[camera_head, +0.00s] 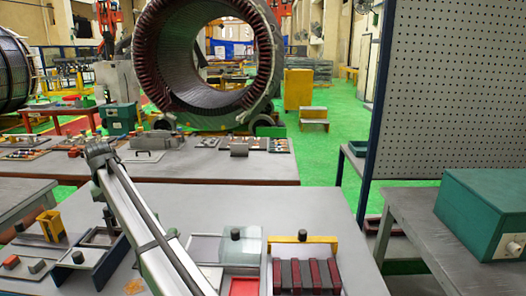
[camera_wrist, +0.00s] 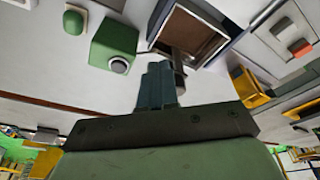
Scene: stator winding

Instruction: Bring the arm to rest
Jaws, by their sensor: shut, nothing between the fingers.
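My gripper (camera_wrist: 158,70) shows in the wrist view as two teal-grey fingers pressed together on a dark crossbar, shut and empty. Its fingertips are just below an open box with a brown inside (camera_wrist: 190,38) in that picture; a dark post stands close to the right of the fingers, and I cannot tell whether they touch. In the head view my arm rises from the bottom edge and bends at the upper left, over the grey worktable (camera_head: 320,205). My gripper cannot be made out clearly there.
A coil tray with a yellow bar (camera_head: 302,240), a clear block with a black knob (camera_head: 242,246) and a red tray (camera_head: 244,286) stand right of my arm. A yellow holder (camera_head: 51,226) stands left. A green box (camera_head: 484,212) sits on the right bench. The table's back right is clear.

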